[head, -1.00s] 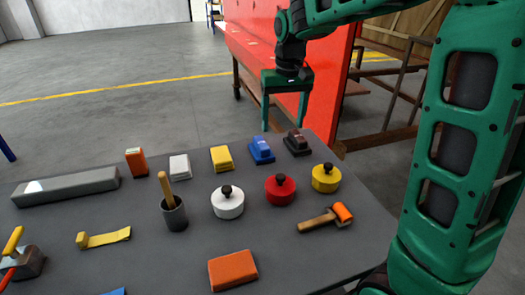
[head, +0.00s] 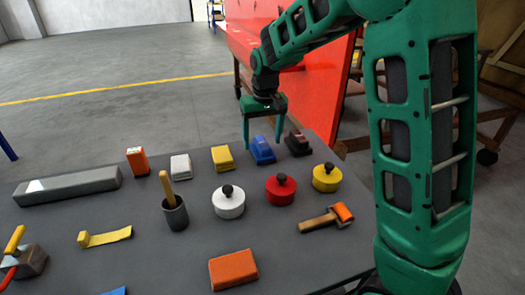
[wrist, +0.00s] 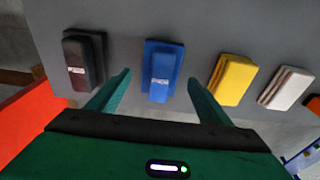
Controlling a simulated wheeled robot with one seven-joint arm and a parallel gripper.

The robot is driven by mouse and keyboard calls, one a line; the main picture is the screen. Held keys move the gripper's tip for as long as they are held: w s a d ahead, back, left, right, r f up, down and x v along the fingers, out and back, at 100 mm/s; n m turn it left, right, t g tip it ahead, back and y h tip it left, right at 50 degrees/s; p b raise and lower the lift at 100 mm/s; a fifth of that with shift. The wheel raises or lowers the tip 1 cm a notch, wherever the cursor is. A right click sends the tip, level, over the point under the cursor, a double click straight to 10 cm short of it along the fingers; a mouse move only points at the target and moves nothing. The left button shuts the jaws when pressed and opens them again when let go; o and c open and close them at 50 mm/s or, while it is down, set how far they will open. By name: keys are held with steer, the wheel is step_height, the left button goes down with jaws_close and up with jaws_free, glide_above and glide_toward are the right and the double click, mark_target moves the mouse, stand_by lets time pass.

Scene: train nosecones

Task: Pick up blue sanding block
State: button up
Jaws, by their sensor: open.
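The blue sanding block (head: 262,150) lies near the far edge of the grey table, between a yellow block and a dark brown block. In the wrist view the blue block (wrist: 160,72) lies ahead of and between the two spread fingers, not touched by them. My gripper (head: 263,146) is open and empty, pointing down above the blue block in the head view. Its fingers (wrist: 158,88) also show in the wrist view.
The dark brown block (head: 298,142) is close on the right and the yellow block (head: 222,158) on the left. Red (head: 280,189), white (head: 228,203) and yellow (head: 326,178) knobbed round pieces stand nearer. A red panel (head: 320,90) rises behind the table.

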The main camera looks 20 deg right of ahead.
steer(key=shift+w+f, duration=0.15)
steer(key=shift+f, duration=1.1)
steer(key=c, duration=1.2)
steer(key=shift+r, duration=0.1)
steer(key=shift+r, duration=0.5)
steer(key=r, duration=0.3)
steer(key=shift+w+a+r, duration=0.25)
steer(key=shift+w, duration=0.05)
steer(key=w+a+r, duration=0.4)
steer(key=w+a, duration=0.1)
steer(key=w+a+r, duration=0.2)
steer(key=w, duration=0.1)
steer(key=shift+w+a+r, duration=0.1)
steer(key=shift+a+r, duration=0.05)
steer(key=shift+r, duration=0.05)
